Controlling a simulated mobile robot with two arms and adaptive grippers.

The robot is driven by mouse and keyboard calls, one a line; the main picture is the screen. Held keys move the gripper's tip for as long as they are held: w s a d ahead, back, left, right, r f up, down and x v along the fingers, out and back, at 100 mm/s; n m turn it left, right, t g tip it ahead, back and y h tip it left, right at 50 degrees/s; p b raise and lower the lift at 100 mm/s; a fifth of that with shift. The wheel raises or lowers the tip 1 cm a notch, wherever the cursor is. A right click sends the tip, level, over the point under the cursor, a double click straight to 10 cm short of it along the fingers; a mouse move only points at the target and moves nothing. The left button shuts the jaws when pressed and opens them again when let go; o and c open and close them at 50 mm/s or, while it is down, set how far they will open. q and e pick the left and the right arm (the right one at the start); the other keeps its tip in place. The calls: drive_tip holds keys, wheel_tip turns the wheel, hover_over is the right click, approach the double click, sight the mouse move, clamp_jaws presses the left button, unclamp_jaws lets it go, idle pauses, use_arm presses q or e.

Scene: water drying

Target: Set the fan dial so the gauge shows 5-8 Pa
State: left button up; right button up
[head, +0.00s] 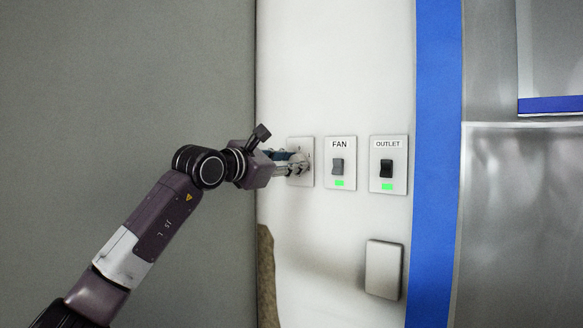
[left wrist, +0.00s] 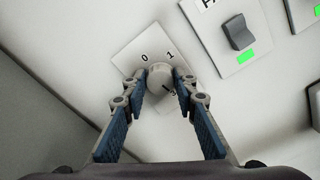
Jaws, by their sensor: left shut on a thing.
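The fan dial is a round grey knob (left wrist: 159,76) on a white plate (head: 307,149) marked with numbers; 0, 1 and 3 can be read in the left wrist view. The knob's dark pointer line points toward the 3, at the lower right there. My left gripper (head: 297,165) is shut on the knob, one finger on each side; its fingertips (left wrist: 160,82) also show in the left wrist view. The gauge is not in view. My right gripper is not in view.
Right of the dial are a FAN switch (head: 338,166) and an OUTLET switch (head: 387,168), each over a lit green light. A blank white box (head: 383,269) sits below them. A blue vertical strip (head: 435,150) and grey metal panels stand farther right.

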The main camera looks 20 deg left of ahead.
use_arm(q)
drive_tip(key=shift+n+b, duration=2)
drive_tip(key=shift+n, duration=2.8)
drive_tip(key=shift+a, duration=0.1)
drive_tip(key=shift+r, duration=0.1)
drive_tip(key=o, duration=1.2)
drive_tip(key=shift+c, duration=0.2)
drive_tip(key=v, duration=1.2)
